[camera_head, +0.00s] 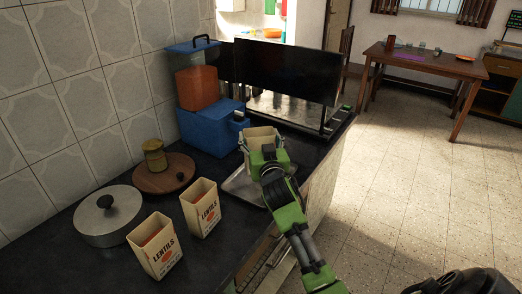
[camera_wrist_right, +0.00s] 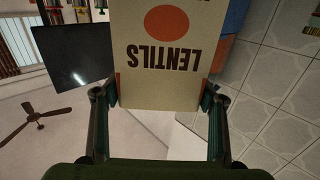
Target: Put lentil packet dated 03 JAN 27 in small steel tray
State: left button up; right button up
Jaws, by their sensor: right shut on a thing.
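My right gripper (camera_head: 264,153) is shut on a cream lentil packet (camera_head: 261,136), over or in the small steel tray (camera_head: 238,187). I cannot tell if the packet touches the tray, since the gripper and arm hide part of both. In the right wrist view the held packet (camera_wrist_right: 166,50) fills the space between the fingers, with "LENTILS" upside down and an orange disc. Two more lentil packets stand upright on the dark counter: one at the front (camera_head: 155,246) and one behind it (camera_head: 201,208). No date is readable on any packet. My left gripper is not in view.
A round steel lid with a black knob (camera_head: 108,216) lies at the counter's left. Behind it are a round wooden board (camera_head: 163,178) with a jar (camera_head: 154,155). The counter's right edge is close.

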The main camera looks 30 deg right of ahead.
jog(key=f, duration=0.1)
jog(key=w+d+f, duration=0.2)
jog(key=shift+f, duration=0.1)
notch_tip(320, 180, down, 4)
jog(key=shift+w+r, duration=0.1)
jog(key=shift+r, duration=0.15)
jog(key=shift+f, duration=0.2)
jog(key=o, duration=1.9)
jog(key=shift+r, duration=0.1)
